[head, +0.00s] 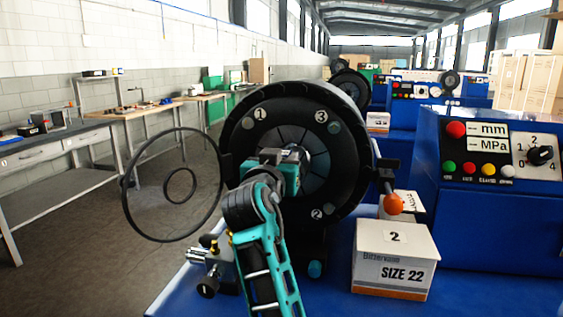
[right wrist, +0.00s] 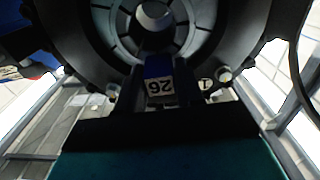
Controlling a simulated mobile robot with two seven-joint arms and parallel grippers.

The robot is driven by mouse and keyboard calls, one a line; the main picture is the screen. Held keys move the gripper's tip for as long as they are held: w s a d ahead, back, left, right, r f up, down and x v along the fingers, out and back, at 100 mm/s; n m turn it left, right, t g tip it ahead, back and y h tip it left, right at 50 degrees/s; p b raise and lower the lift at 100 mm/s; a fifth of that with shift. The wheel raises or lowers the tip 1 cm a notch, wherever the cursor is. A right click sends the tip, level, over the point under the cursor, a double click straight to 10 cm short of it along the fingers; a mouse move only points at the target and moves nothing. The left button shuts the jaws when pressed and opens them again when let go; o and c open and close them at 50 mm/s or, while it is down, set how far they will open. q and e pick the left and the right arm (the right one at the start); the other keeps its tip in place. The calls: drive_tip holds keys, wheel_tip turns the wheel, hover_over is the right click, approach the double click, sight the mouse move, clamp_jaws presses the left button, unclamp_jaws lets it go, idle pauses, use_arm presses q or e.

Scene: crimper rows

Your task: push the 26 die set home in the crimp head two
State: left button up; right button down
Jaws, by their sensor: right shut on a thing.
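The crimp head (head: 240,135) is a large black ring with segmented dies around a central opening and marks 1, 2 and 3 on its face. It fills the top of the right wrist view (right wrist: 100,30). My right gripper (head: 292,156) is in front of its middle, partly covering the opening. In the right wrist view, the gripper (right wrist: 159,82) is shut on the 26 die set (right wrist: 158,70), a blue piece with a white 26 label, upside down. The die overlaps the lower segments; I cannot tell how deep it sits. My left gripper is not in view.
A white SIZE 22 box (head: 397,262) marked 2 stands on the blue bed, right of the head. An orange-knobbed lever (head: 392,204) is near it. A blue control panel (head: 490,190) is at right. A thin black hoop (head: 135,165) is at left, beside workbenches (head: 60,135).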

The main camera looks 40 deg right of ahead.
sight(288, 148)
drive_tip(key=shift+w+d+r, duration=0.4)
drive_tip(key=shift+d, duration=0.1)
idle(0.3)
drive_tip(key=shift+x, duration=1.4)
drive_tip(key=shift+x, duration=1.2)
drive_tip(key=c, duration=0.9)
unclamp_jaws()
drive_tip(key=shift+s+a+f, duration=0.1)
drive_tip(key=shift+o, duration=1.3)
drive_tip(key=shift+f, duration=0.55)
drive_tip(key=b+v, duration=0.2)
drive_tip(key=v, duration=1.1)
drive_tip(key=shift+r, duration=0.4)
